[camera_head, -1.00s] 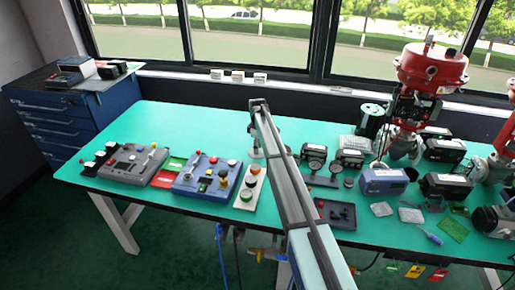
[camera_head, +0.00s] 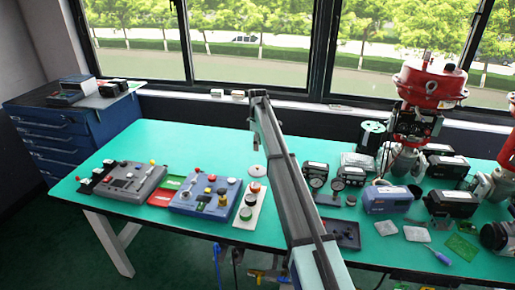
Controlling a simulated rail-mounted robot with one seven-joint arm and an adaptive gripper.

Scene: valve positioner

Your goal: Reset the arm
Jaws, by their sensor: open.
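My arm (camera_head: 290,190) rises from the bottom edge, right of centre, and reaches up and away over the green table (camera_head: 225,143). Its far end stands in front of the window sill, above the table's back edge. My gripper cannot be made out; the far end of the arm is hidden behind its own links. Nothing held can be seen.
Two control boxes, one grey (camera_head: 128,182) and one blue (camera_head: 204,196), and a button strip (camera_head: 249,206) lie left of my arm. Valve positioners, a red actuator (camera_head: 430,82) and a dark tray (camera_head: 338,233) crowd the right. The table's back left is clear.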

